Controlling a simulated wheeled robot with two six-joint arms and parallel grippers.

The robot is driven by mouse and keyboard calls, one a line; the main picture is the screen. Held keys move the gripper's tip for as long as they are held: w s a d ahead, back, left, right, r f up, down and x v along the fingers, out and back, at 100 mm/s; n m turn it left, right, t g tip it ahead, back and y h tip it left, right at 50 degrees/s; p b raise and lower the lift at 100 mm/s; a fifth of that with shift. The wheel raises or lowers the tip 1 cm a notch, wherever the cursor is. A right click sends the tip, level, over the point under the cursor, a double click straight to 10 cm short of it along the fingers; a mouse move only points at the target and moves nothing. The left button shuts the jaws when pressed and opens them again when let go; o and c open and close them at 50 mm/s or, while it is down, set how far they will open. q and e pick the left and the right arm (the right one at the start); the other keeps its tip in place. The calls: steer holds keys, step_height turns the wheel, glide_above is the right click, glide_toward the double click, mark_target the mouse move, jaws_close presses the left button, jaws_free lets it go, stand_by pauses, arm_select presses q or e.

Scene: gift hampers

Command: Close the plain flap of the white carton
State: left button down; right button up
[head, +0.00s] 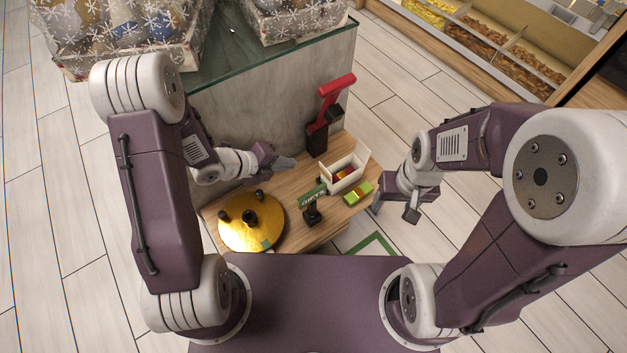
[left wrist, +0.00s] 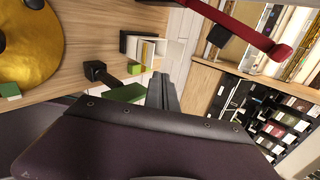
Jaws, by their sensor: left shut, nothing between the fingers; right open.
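The white carton (head: 337,184) stands on the wooden table, with red and yellow contents showing inside. One white flap (head: 362,151) stands up at its far right end; I cannot tell whether it is the plain one. The carton also shows, small, in the left wrist view (left wrist: 151,47). My left gripper (head: 290,163) is shut and empty, to the left of the carton and apart from it. Its fingers show in the left wrist view (left wrist: 162,92). My right gripper (head: 393,212) is open and empty, to the right of the carton beyond the table edge.
A red-handled device (head: 322,120) stands behind, by the grey counter (head: 250,98).

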arm_select(q)
step_height(320, 180, down, 6)
steer(key=s+b, duration=0.1)
steer(key=b, duration=0.6)
glide_toward(324, 170)
steer(key=shift+n, duration=0.4)
steer(key=x, duration=0.5)
steer(key=shift+s+a+f, duration=0.1)
steer(key=shift+s+f, duration=0.2)
steer(key=shift+w+d+r, duration=0.15)
steer(key=shift+w+d, duration=0.2)
steer(key=shift+d, duration=0.1)
arm_select(e)
step_height(324, 170, down, 9)
steer(key=shift+s+d, duration=0.15)
steer(key=shift+s, duration=0.05)
steer(key=shift+f, duration=0.1)
